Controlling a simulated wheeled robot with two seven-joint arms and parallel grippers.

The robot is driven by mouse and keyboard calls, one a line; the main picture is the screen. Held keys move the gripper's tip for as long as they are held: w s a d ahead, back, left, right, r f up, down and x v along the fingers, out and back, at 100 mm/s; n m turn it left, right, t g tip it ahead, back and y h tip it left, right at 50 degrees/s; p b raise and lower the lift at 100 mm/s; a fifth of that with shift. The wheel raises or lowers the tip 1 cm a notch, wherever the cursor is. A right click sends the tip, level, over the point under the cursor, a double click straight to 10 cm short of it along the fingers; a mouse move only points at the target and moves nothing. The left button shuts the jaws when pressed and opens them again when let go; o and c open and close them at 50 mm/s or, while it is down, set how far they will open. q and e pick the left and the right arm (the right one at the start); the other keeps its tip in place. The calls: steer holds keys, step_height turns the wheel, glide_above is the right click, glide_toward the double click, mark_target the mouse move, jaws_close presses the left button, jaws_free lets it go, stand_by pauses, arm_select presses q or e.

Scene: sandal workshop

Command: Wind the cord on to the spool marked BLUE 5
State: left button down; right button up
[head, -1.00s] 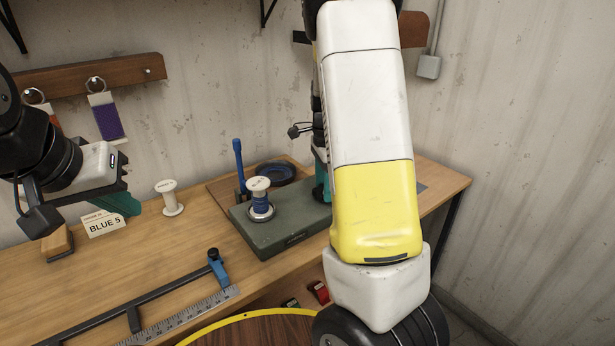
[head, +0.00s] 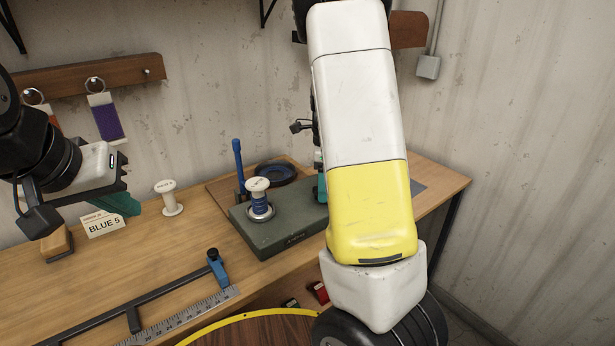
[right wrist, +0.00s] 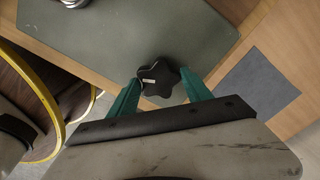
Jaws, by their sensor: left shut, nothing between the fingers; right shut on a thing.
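A white spool (head: 259,203) with blue cord wound on its core stands upright on the grey-green winder base (head: 290,238); its marking is too small to read. A black star-shaped knob (right wrist: 158,77) shows in the right wrist view, between the teal fingers of my right gripper (right wrist: 161,90), which is shut on it. In the head view my own arm hides most of that gripper. My left gripper (head: 124,204) is shut and empty above the bench, beside the card reading BLUE 5 (head: 103,224). A bare white spool (head: 169,197) stands on the bench to its right.
A blue post (head: 238,165) rises at the winder's back left corner, with a dark blue ring-shaped dish (head: 276,173) behind. A metal ruler (head: 190,318) and a black bar with a blue clamp (head: 217,266) lie in front. Tags hang from a wall rail (head: 85,78).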

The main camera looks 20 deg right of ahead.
steer(key=o, duration=1.4)
steer(key=shift+c, duration=0.2)
steer(key=shift+r, duration=3.95)
